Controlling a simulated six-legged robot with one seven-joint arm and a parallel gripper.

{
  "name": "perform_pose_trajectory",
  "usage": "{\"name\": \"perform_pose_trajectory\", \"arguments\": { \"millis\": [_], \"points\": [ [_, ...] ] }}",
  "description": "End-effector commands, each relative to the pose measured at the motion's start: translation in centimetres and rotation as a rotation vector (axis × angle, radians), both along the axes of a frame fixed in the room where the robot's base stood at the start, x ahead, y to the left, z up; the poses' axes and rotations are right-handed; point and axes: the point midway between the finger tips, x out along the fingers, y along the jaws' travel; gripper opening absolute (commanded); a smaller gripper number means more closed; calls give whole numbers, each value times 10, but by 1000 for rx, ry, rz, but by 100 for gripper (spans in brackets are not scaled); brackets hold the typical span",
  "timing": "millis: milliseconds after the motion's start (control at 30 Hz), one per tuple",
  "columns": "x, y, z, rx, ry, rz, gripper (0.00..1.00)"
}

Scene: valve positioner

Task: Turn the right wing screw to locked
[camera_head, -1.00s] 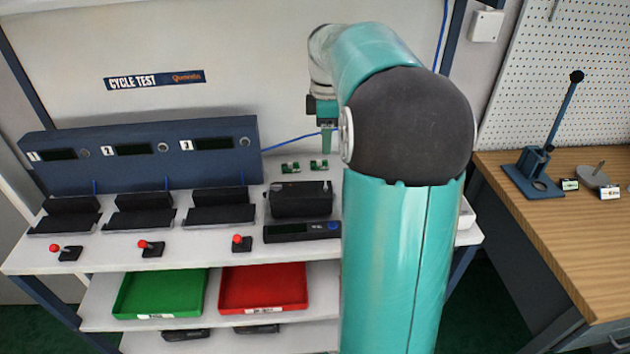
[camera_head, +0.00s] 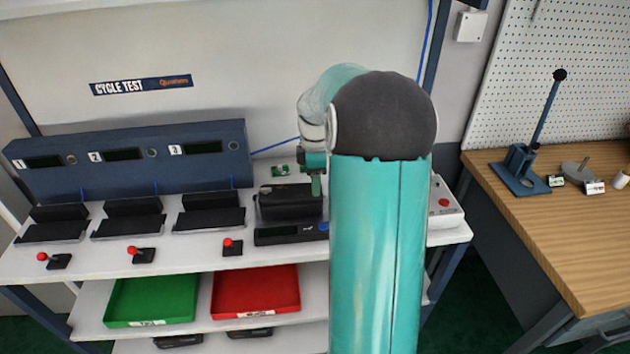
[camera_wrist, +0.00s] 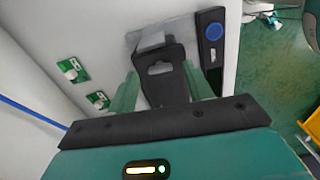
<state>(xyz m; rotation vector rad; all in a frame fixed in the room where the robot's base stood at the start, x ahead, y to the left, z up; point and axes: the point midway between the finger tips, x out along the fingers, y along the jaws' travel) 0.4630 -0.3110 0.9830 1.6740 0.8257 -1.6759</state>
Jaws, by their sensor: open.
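My gripper (camera_head: 316,186) is over the black unit (camera_head: 285,204) at the right of the white bench, pointing down. In the wrist view my gripper (camera_wrist: 162,88) is open, with its two green fingers apart. A dark slotted part (camera_wrist: 163,70) of the unit lies between and beyond them. I cannot tell whether the fingers touch it. Two small green pieces with pale tops, a farther one (camera_wrist: 73,68) and a nearer one (camera_wrist: 98,100), lie left of the fingers. No wing screw can be clearly made out, nor any locked mark.
A black panel with a blue button (camera_wrist: 212,35) lies beside the unit. Three black cradles, one of them here (camera_head: 210,215), and red-knobbed levers stand on the left. A green tray (camera_head: 150,300) and red tray (camera_head: 255,292) are on the lower shelf. A wooden bench (camera_head: 560,235) stands right.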

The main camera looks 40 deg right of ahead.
Motion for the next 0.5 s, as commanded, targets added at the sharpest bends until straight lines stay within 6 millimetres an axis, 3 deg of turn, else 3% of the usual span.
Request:
{"name": "perform_pose_trajectory", "arguments": {
  "millis": [367, 500],
  "points": [
    [0, 0, -9, -1, -2, 0, 51],
    [0, 0, -9, -1, -2, 0, 27]
  ]
}}
